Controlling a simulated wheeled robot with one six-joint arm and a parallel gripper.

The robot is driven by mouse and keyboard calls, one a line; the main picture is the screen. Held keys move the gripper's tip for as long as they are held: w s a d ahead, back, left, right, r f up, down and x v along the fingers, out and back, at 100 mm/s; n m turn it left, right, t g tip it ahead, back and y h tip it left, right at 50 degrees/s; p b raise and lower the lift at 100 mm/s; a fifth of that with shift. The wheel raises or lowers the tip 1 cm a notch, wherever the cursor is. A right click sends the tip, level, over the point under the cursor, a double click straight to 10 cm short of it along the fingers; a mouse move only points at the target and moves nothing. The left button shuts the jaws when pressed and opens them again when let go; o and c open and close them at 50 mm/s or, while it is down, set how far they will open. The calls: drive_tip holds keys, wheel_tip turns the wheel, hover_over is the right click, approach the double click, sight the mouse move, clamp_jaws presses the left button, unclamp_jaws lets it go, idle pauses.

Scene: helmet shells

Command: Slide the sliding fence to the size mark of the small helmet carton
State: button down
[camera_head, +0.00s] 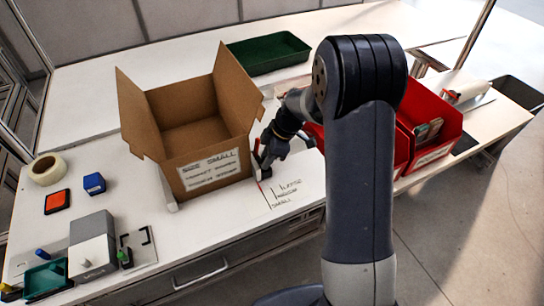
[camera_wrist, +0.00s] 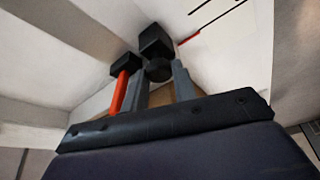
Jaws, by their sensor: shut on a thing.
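The small helmet carton (camera_head: 212,170), brown and open-topped with a "SIZE SMALL" label, stands on the bench in the head view. The sliding fence (camera_head: 257,168) is a white part at the carton's right side, mostly hidden by the carton and my gripper. My gripper (camera_head: 268,154) is shut on the fence's black knob (camera_wrist: 157,68). In the wrist view an orange-red lever with a black cap (camera_wrist: 122,84) stands beside the fingers. A red pointer (camera_wrist: 189,40) lies near the black size lines (camera_wrist: 215,12). The head view shows the printed size marks (camera_head: 286,192) right of the fence.
Red bins (camera_head: 425,135) stand to the right, behind my arm. A green tray (camera_head: 268,52) lies at the back. A tape roll (camera_head: 47,169), orange pad (camera_head: 57,202), blue block (camera_head: 94,183) and grey box (camera_head: 92,246) stand at left. Bare bench lies in front of the carton.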

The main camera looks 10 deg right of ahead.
drive_tip(key=c, duration=1.1)
unclamp_jaws()
drive_tip(key=shift+c, duration=0.2)
drive_tip(key=b+v, duration=0.1)
drive_tip(key=v, duration=1)
drive_tip(key=shift+f, duration=0.15)
drive_tip(key=p+x, duration=0.1)
drive_tip(key=x, duration=1)
drive_tip(key=shift+a, duration=0.1)
drive_tip(key=d, duration=0.1)
drive_tip(key=d+p, duration=0.1)
drive_tip(key=w+d, duration=0.1)
drive_tip(key=shift+r+p, duration=0.35)
drive_tip(key=shift+p, duration=0.05)
drive_tip(key=shift+w+d+f+p, duration=0.1)
drive_tip(key=shift+w+d+p, duration=0.05)
drive_tip(key=shift+d, duration=0.3)
drive_tip(key=shift+w+d+f+p, duration=0.1)
drive_tip(key=shift+d+p, duration=0.05)
drive_tip(key=shift+d, duration=0.25)
